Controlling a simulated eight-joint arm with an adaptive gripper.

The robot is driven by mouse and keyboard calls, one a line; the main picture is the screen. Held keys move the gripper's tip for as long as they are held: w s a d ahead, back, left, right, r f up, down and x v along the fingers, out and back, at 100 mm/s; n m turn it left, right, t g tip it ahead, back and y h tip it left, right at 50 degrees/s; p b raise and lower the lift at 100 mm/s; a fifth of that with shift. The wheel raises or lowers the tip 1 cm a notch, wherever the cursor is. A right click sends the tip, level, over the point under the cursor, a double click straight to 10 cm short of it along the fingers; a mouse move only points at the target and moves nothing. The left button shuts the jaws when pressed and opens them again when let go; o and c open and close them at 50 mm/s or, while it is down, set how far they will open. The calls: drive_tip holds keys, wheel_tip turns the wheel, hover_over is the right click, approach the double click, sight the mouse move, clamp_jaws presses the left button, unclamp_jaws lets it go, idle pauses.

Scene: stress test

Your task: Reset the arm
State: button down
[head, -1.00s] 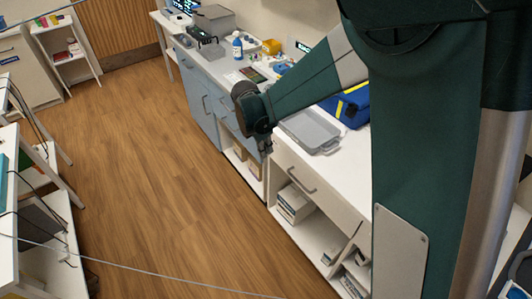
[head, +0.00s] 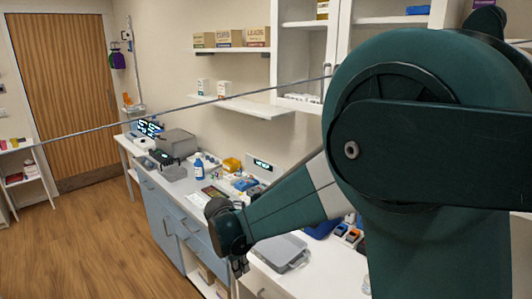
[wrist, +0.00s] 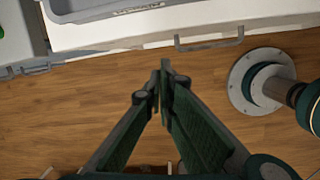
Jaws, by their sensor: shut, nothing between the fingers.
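My arm is dark green with a pale band and reaches from the right side of the head view toward the counter. My gripper (head: 239,264) hangs from the dark wrist at the arm's end, in front of the counter edge. In the wrist view, the two fingers of my gripper (wrist: 161,75) meet at the tips. They are shut with nothing between them, over the wooden floor and just short of the counter edge.
A blue-capped bottle (head: 199,163) and a grey box (head: 177,143) stand farther back. Open wooden floor (head: 95,240) lies left.

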drive_tip(key=s+d+r+m+t+y, duration=0.1)
drive_tip(key=s+d+r+m, duration=0.5)
drive_tip(key=d, duration=0.3)
drive_tip(key=s+d+r+m+t, duration=0.1)
drive_tip(key=s+d+r+m, duration=0.4)
drive_tip(key=d+r, duration=0.45)
drive_tip(key=s+d+r+m+t, duration=0.1)
drive_tip(key=s+d+m+t, duration=0.2)
drive_tip(key=s+d+m, duration=0.9)
drive_tip(key=shift+s+d+r+m+y, duration=0.3)
drive_tip(key=shift+s+m, duration=0.7)
drive_tip(key=shift+s, duration=0.85)
